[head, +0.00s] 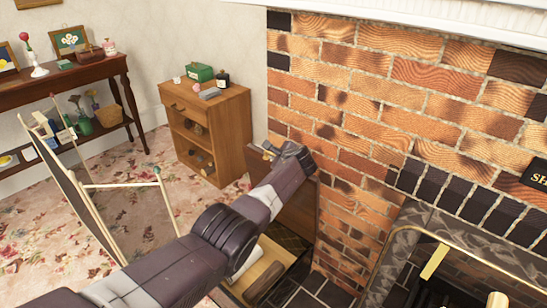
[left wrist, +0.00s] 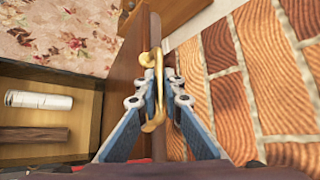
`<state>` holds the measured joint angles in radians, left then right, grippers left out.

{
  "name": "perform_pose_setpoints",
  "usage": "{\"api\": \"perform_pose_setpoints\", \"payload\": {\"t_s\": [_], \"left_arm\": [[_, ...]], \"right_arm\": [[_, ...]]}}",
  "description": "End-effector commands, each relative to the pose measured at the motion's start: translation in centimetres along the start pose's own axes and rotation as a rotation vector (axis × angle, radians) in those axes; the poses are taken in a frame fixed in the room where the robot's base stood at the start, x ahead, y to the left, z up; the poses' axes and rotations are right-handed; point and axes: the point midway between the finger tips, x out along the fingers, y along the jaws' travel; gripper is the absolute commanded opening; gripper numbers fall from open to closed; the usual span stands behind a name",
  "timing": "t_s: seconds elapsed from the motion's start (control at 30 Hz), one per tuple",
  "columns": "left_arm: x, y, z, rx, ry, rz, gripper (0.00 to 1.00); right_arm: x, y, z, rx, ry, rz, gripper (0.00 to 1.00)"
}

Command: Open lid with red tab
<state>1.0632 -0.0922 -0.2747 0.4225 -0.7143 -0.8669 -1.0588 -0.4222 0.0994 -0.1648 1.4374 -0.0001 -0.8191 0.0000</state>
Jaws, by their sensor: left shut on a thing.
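A brown wooden lid (head: 300,212) stands raised, close to upright, beside the brick wall; in the left wrist view it is seen nearly edge-on (left wrist: 124,65). A brass handle (left wrist: 155,115) is on the lid's edge. My left gripper (head: 271,150) is at the lid's top edge, and in the left wrist view its fingers (left wrist: 160,100) are shut on the handle. The box (left wrist: 45,83) below is open, with a white roll (left wrist: 38,100) and a dark log (left wrist: 34,134) inside. I cannot make out a red tab clearly. My right gripper is out of view.
The brick wall (head: 350,100) is close on the right of the lid. A fireplace opening with a brass-edged screen (head: 470,258) is at lower right. A folding screen (head: 130,215) stands left of my arm. A small wooden cabinet (head: 225,130) stands behind, with floral carpet before it.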

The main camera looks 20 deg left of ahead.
Motion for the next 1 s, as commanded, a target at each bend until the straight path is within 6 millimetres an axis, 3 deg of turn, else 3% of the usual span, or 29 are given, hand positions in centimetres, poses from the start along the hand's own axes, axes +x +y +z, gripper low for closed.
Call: {"api": "perform_pose_setpoints", "payload": {"t_s": [0.47, 0.5, 0.63, 1.0], "left_arm": [[-0.16, -0.42, -0.09, -0.002, 0.002, -0.007, 0.00], [-0.16, -0.42, -0.09, -0.002, 0.002, -0.007, 0.12], [-0.14, -0.32, -0.09, -0.002, 0.001, -0.005, 0.25], [-0.21, -0.07, -0.14, -0.002, 0.001, 0.000, 0.25]], "right_arm": [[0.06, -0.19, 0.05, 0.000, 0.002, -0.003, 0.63], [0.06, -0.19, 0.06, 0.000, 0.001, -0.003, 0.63], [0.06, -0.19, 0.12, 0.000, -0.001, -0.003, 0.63], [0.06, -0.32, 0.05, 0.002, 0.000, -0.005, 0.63]]}}
